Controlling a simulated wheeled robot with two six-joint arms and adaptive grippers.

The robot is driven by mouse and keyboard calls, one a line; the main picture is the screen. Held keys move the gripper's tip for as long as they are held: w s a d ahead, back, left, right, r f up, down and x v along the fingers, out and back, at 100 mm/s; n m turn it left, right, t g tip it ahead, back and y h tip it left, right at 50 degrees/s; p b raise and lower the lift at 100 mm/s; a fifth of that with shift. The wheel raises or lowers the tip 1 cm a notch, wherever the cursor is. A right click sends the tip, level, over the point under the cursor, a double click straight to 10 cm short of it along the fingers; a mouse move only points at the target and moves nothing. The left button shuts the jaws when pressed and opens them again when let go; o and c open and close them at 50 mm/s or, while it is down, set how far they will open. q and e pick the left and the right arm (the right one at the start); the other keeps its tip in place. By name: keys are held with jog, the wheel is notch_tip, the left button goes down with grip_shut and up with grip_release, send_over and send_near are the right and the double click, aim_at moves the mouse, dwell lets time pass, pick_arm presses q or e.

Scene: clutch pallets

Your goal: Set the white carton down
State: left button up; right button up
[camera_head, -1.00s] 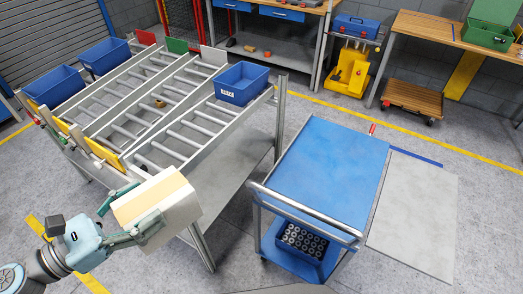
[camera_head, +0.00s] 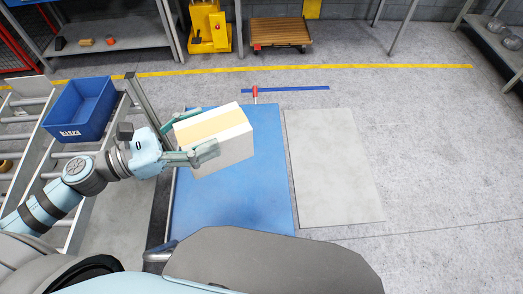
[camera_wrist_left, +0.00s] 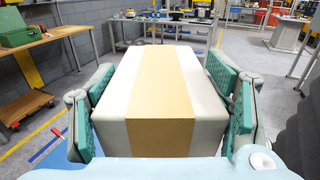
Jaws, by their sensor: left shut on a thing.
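The white carton (camera_head: 236,149) has a tan tape strip along its top. My left gripper (camera_head: 195,133) is shut on the carton, with a finger on each side of it. In the head view the carton is in front of the far half of the blue cart top (camera_head: 230,205) and appears held above it; the exact gap is hard to tell. In the left wrist view the carton (camera_wrist_left: 108,112) sits between the green finger pads (camera_wrist_left: 234,100). My right gripper is not in view.
A light grey floor panel (camera_head: 332,170) lies right of the cart. A blue bin (camera_head: 80,108) sits on the roller rack (camera_head: 30,104) at left. The wooden dolly (camera_head: 279,33) is far back.

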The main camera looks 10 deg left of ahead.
pick_arm(q)
jog(key=w+a+f+t+b, duration=0.1)
jog(key=w+f+b, duration=0.2)
jog(key=w+f, duration=0.1)
jog(key=shift+w+a+f+n+y, duration=0.2)
jog(key=shift+w+f+n+y, duration=0.1)
jog(key=shift+y, duration=0.1)
jog(key=w+a+f+n+t+y+b, duration=0.1)
jog(key=w+a+f+b, duration=0.1)
jog(key=w+f+b, duration=0.1)
jog(key=w+a+f+n+t+y+b, duration=0.1)
jog(key=w+a+f+b, duration=0.1)
jog(key=w+f+b, duration=0.1)
jog(key=w+a+f+n+t+y+b, duration=0.1)
jog(key=w+a+f+y+b, duration=0.1)
jog(key=w+f+b, duration=0.1)
jog(key=shift+f+n, duration=0.3)
jog(key=shift+f, duration=0.05)
jog(key=b, duration=0.3)
jog(key=shift+w+a+f+t, duration=0.2)
jog(key=shift+w+f+t, duration=0.05)
jog(key=shift+f+t, duration=0.1)
jog(key=f+b, duration=0.4)
jog(key=shift+s+f, duration=0.3)
jog(key=shift+f, duration=0.05)
notch_tip(320, 180, down, 14)
jog(key=b, duration=0.7)
